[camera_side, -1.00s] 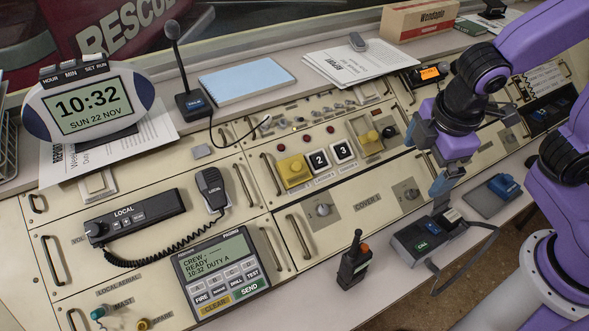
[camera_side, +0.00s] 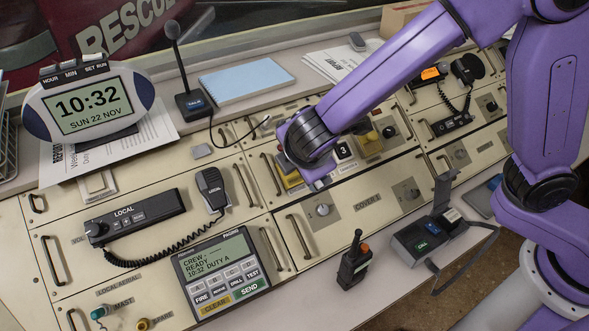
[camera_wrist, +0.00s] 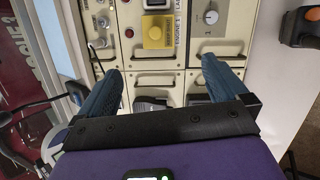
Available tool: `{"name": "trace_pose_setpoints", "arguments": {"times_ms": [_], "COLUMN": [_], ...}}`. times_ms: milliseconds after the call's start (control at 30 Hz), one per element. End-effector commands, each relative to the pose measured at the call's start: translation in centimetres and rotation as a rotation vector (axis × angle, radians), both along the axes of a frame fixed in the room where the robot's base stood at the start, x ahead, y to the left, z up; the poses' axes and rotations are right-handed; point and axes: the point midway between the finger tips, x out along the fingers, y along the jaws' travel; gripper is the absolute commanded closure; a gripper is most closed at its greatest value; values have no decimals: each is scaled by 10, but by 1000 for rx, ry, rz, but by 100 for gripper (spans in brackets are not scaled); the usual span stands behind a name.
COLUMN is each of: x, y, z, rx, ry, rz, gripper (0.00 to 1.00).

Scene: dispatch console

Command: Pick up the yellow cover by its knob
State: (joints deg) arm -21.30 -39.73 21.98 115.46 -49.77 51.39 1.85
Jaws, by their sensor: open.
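The yellow cover (camera_wrist: 157,32) is a square block with a raised round knob on its top. It sits on the cream console panel near the top centre of the wrist view. In the side view only a sliver of the yellow cover (camera_side: 287,171) shows beside my wrist, which hides the rest. My gripper (camera_wrist: 162,65) is open and empty, its two blue fingers spread wide. In the wrist view the cover lies beyond the fingertips, between their lines, and is not touched. The fingers are mostly hidden in the side view.
A second yellow block (camera_side: 369,146) sits to the right, behind my forearm. Metal drawer handles (camera_side: 298,235) stand up from the panel. A microphone (camera_side: 190,100), local radio (camera_side: 135,217) and handheld radio (camera_side: 354,262) stand around.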

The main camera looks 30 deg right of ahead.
Motion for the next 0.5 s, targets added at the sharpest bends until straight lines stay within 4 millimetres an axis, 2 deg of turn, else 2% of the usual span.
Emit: {"name": "trace_pose_setpoints", "arguments": {"times_ms": [300,500], "x": [33,49], "y": [-17,-24], "z": [-50,-73], "rx": [-3,-1], "ry": [4,2], "rz": [-4,-3], "gripper": [0,0]}}
